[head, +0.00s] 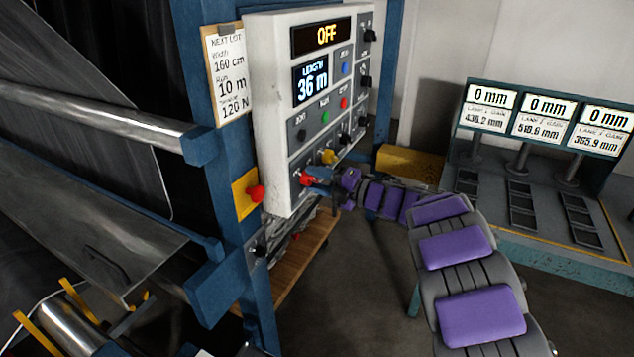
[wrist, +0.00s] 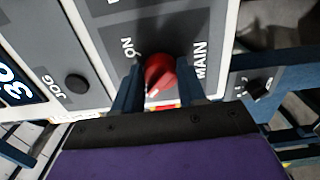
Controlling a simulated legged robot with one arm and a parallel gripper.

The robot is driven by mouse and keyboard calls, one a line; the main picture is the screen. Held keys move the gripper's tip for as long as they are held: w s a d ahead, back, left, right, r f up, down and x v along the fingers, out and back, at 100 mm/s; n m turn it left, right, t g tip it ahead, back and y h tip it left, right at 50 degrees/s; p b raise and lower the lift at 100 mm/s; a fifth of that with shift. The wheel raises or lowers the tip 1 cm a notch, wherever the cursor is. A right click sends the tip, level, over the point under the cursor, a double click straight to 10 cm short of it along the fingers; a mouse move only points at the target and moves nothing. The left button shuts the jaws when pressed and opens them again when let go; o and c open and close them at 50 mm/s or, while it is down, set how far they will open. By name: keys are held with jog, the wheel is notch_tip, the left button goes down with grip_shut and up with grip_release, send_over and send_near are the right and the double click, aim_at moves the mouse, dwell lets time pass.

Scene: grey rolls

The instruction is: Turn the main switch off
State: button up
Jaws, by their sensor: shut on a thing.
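The main switch (wrist: 160,72) is a red rotary knob on a grey panel section, with the labels MAIN and ON beside it in the wrist view. My gripper (wrist: 163,88) has one blue finger on each side of the knob and is shut on it. In the head view the red knob (head: 307,179) is at the lower left of the white control panel (head: 266,120), with my gripper (head: 318,178) at it.
A yellow knob (head: 328,157) sits just above the red one. A red emergency button (head: 255,193) on a yellow plate is on the blue post at left. Steel rollers (head: 105,115) lie further left. A bench with three displays (head: 545,118) stands at right.

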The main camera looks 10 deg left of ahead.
jog(key=shift+s+a+f, duration=0.1)
jog(key=shift+f, duration=0.25)
jog(key=o, duration=0.8)
jog(key=shift+c, duration=0.2)
jog(key=o, duration=0.3)
jog(key=shift+r, duration=0.2)
jog(key=p+v, duration=0.3)
jog(key=v, duration=1.4)
jog(key=shift+d, duration=0.25)
